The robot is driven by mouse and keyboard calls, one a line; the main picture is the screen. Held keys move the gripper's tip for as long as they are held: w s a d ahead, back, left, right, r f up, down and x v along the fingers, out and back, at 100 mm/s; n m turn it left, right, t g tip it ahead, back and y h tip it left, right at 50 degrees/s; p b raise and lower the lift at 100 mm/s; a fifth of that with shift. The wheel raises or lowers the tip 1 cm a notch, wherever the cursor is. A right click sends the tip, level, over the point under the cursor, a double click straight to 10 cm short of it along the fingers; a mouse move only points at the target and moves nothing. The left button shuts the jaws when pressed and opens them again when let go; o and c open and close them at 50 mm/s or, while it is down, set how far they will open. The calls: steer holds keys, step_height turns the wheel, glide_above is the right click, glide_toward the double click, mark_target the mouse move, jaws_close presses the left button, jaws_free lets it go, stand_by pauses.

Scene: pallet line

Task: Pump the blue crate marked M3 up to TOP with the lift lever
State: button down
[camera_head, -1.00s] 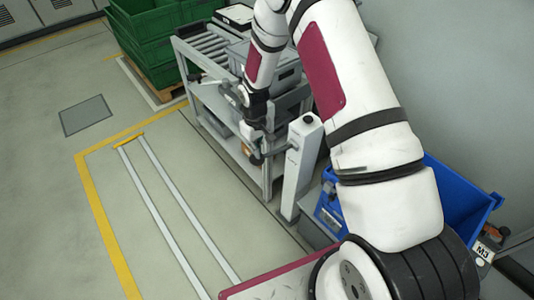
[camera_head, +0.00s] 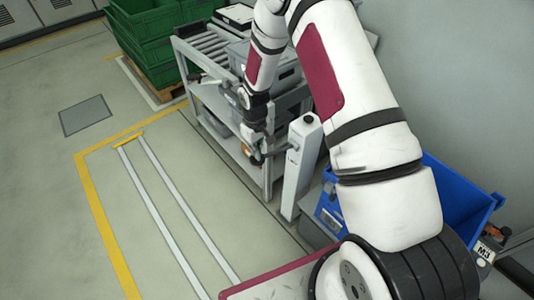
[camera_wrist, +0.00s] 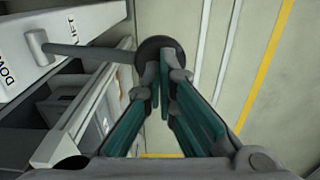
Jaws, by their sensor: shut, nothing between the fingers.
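The blue crate (camera_head: 468,192) is at the right in the head view, partly behind my arm. The grey lift post (camera_head: 299,170) stands left of the crate. In the wrist view the lift lever (camera_wrist: 90,50) sticks out sideways from the post face (camera_wrist: 75,22), which carries LIFT and DOWN lettering. A dark round knob (camera_wrist: 155,49) is at the lever's end. My gripper (camera_wrist: 165,75) is shut and empty, its fingertips at the knob; contact is unclear. The head view shows it beside the post (camera_head: 252,146).
A grey roller rack (camera_head: 205,62) with a grey bin (camera_head: 287,80) stands behind the post. Green crates (camera_head: 150,45) are stacked on a pallet at the back left. The floor at left is open, with yellow lines and two pale rails (camera_head: 165,205).

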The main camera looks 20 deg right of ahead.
mark_target(255, 160)
steer(key=shift+f, duration=0.6)
steer(key=shift+f, duration=0.1)
steer(key=shift+s+a+f+b, duration=0.1)
steer(key=shift+a+f+b, duration=0.25)
steer(key=shift+f, duration=0.3)
steer(key=shift+s+a+f+b, duration=0.15)
steer(key=shift+f+b, duration=0.15)
steer(key=shift+f, duration=0.7)
